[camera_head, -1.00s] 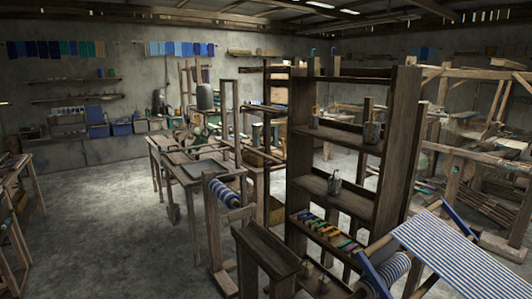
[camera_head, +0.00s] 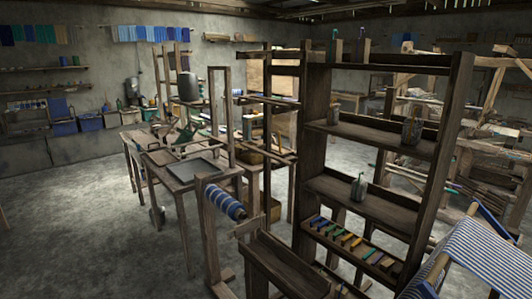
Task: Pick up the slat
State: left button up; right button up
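I cannot single out the slat with certainty; several thin wooden pieces show on the frames and racks, and none stands out as a separate slat. Neither of my grippers is in the camera_head view. A tall dark wooden shelf unit (camera_head: 315,150) stands right of centre. A row of small coloured pieces (camera_head: 345,238) lies on one of its lower shelves, and small vessels (camera_head: 357,187) stand on the shelves above.
A wooden table (camera_head: 182,185) stands left of centre. A frame with a blue-striped roll (camera_head: 225,201) is in front of it. A striped cloth on a frame (camera_head: 480,258) fills the lower right corner. Blue bins (camera_head: 90,122) line the back wall. Grey floor (camera_head: 75,220) is open at left.

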aim_at(288, 164)
jog(key=i+j, duration=0.45)
jog(key=j, duration=0.25)
jog(key=z, duration=2.6)
jog(key=j, duration=0.5)
jog(key=k+j+z, duration=0.1)
jog(key=j, duration=0.4)
jog(key=k+j, duration=0.1)
jog(key=j, duration=0.45)
jog(key=k+j, duration=0.1)
jog(key=j, duration=0.4)
jog(key=j+z, duration=0.1)
jog(key=j, duration=0.4)
jog(key=k+j, duration=0.15)
jog(key=j, duration=0.35)
